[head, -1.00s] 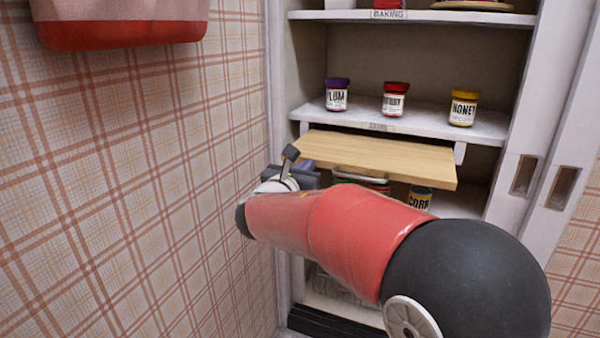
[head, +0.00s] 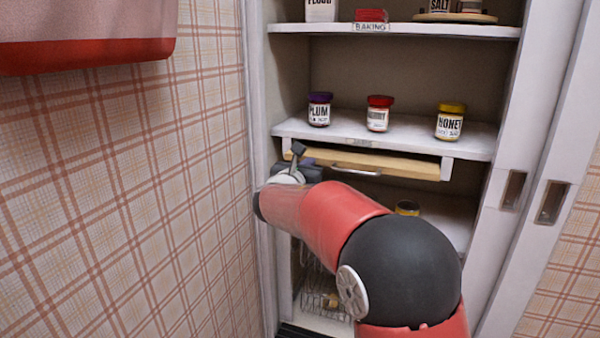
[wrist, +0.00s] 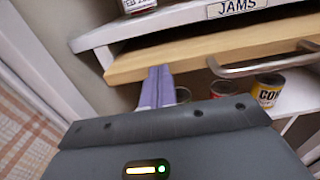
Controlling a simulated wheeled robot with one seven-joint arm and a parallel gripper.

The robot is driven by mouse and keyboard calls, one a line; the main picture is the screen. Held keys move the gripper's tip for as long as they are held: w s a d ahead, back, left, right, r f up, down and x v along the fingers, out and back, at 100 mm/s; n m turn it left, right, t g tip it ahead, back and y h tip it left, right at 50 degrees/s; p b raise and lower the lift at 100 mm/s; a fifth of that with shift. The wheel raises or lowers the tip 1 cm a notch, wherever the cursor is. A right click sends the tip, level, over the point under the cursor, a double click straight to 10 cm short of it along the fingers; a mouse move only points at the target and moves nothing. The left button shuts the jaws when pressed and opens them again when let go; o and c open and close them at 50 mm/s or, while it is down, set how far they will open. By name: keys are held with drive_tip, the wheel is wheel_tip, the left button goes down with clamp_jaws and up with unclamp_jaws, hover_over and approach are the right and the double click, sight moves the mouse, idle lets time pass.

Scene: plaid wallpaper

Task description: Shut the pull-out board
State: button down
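The pull-out board (head: 400,165) is a light wooden board under the jams shelf. Only a narrow strip of its top shows, and its front edge sits close to the shelf's front. Its metal bar handle (head: 355,171) also shows in the wrist view (wrist: 262,67). My gripper (wrist: 156,84) has its purple-grey fingers together, with nothing seen between them. The fingertips are at the board's front face, left of the handle; they seem to touch it. In the head view my gripper (head: 310,170) is at the board's left end, its fingertips mostly hidden.
The jams shelf (head: 290,128) above holds plum (head: 319,110), red-lidded (head: 378,114) and honey (head: 450,122) jars. Cans, one labelled corn (wrist: 268,90), stand below the board. Plaid wall (head: 150,200) is close on the left; sliding doors (head: 535,150) stand right.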

sight(320, 148)
drive_tip(key=p+x, duration=0.2)
drive_tip(key=x, duration=0.7)
drive_tip(key=shift+w+d, duration=0.15)
drive_tip(key=shift+w, duration=0.1)
drive_tip(key=shift+r, duration=0.3)
